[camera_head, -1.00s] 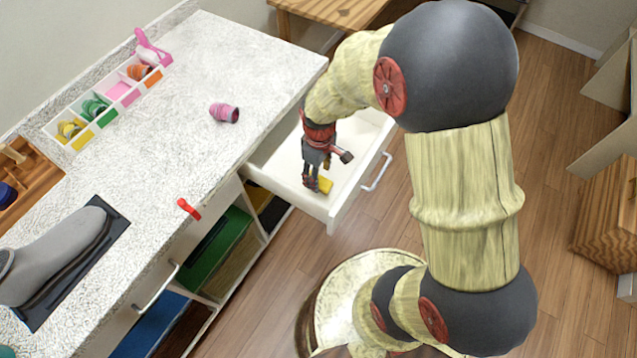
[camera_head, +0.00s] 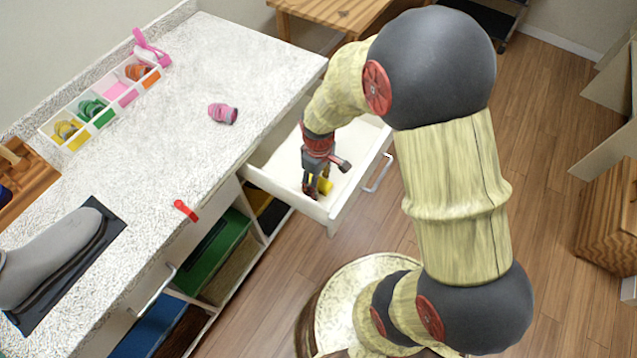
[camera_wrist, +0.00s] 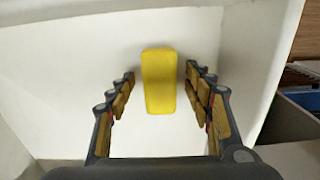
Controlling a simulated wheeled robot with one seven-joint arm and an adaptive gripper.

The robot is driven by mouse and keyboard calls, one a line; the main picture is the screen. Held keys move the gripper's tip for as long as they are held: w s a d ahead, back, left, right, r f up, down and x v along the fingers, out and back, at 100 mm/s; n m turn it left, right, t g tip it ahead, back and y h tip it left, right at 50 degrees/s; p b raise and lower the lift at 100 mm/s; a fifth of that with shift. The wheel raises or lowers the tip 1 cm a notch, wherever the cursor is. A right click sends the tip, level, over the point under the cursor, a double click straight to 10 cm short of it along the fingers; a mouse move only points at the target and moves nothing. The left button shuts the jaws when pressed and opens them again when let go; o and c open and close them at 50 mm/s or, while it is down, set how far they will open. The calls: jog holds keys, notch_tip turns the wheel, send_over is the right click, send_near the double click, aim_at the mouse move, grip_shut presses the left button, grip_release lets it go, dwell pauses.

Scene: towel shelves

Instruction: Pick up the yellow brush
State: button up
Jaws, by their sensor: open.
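The yellow brush (camera_wrist: 159,82) shows in the wrist view as a plain yellow block inside the white open drawer (camera_wrist: 75,50). In the head view the brush (camera_head: 325,185) is partly hidden by my gripper. My gripper (camera_wrist: 159,85) is open, with its fingers on the left and right sides of the brush and a gap on each side. In the head view my gripper (camera_head: 317,186) points down into the drawer (camera_head: 350,170). I cannot tell how far the fingertips reach below the top of the brush.
The drawer walls stand close around my gripper, with a handle (camera_head: 378,172) on the front.

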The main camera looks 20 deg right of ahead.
jog(key=shift+c, duration=1.2)
jog(key=c, duration=1.1)
notch_tip(320, 180, up, 10)
jog(key=p, duration=0.3)
jog(key=shift+r+p, duration=0.25)
jog(key=shift+p, duration=0.15)
jog(key=o, duration=0.7)
jog(key=c, duration=0.4)
jog(key=shift+c, duration=0.5)
